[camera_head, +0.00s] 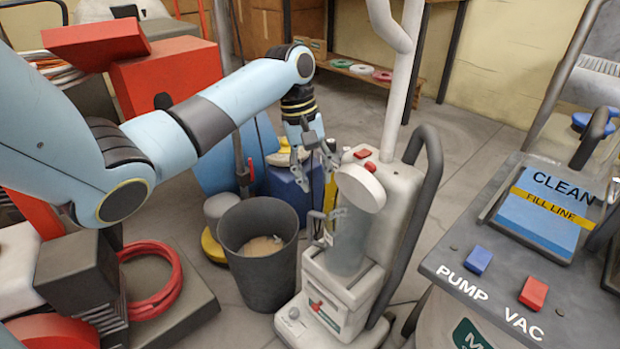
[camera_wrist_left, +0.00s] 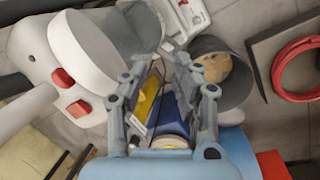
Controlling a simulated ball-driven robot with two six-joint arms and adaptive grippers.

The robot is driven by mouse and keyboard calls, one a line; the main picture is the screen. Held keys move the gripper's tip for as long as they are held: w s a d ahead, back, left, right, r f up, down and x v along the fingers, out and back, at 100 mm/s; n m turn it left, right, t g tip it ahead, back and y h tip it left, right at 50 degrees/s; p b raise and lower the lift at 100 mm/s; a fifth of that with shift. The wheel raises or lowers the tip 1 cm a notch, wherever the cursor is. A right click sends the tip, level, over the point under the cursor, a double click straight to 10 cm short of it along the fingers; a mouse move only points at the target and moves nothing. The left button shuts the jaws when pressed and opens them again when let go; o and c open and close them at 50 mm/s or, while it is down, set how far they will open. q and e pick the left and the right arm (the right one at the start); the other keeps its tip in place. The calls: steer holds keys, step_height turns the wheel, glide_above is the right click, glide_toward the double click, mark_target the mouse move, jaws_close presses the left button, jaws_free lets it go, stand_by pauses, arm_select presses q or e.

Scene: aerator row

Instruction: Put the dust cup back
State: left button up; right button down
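The dust cup (camera_head: 348,240), a grey translucent cylinder, stands at the front of the upright vacuum (camera_head: 385,215). A thick white round cap (camera_head: 361,188) tilts above it. I cannot tell whether the cup is fully seated. In the left wrist view the cup (camera_wrist_left: 140,27) and its white cap (camera_wrist_left: 88,48) lie at the upper left, beyond the fingers. My left gripper (camera_head: 318,178) is open, above and to the left of the cup, with a visible gap between its fingers (camera_wrist_left: 160,66). It does not appear to grip anything. My right gripper is not in view.
A dark bin (camera_head: 262,268) with tan debris stands left of the vacuum. A blue box (camera_head: 290,185) is behind it. A red hose coil (camera_head: 155,285) lies at left. A machine with PUMP and VAC switches (camera_head: 505,275) fills the right. Floor behind the vacuum is clear.

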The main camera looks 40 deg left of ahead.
arm_select(q)
steer(key=s+f+m+y, duration=0.1)
steer(key=s+f, duration=0.7)
steer(key=f, duration=0.5)
steer(key=s+f+m+y, duration=0.1)
steer(key=s+f+m, duration=0.1)
steer(key=s+f, duration=0.8)
steer(key=s+d+f+m, duration=0.2)
steer(key=s+f, duration=0.3)
steer(key=s, duration=0.5)
steer(key=s+d+f+m, duration=0.1)
steer(key=s+f+m, duration=0.2)
steer(key=s, duration=0.8)
steer(key=s+d+f+m+y, duration=0.1)
steer(key=s+d+f+m, duration=0.1)
steer(key=s+f, duration=0.5)
steer(key=s, duration=0.4)
steer(key=shift+s+d+f+g, duration=0.15)
steer(key=shift+d+f+g, duration=0.05)
steer(key=shift+d+g, duration=0.15)
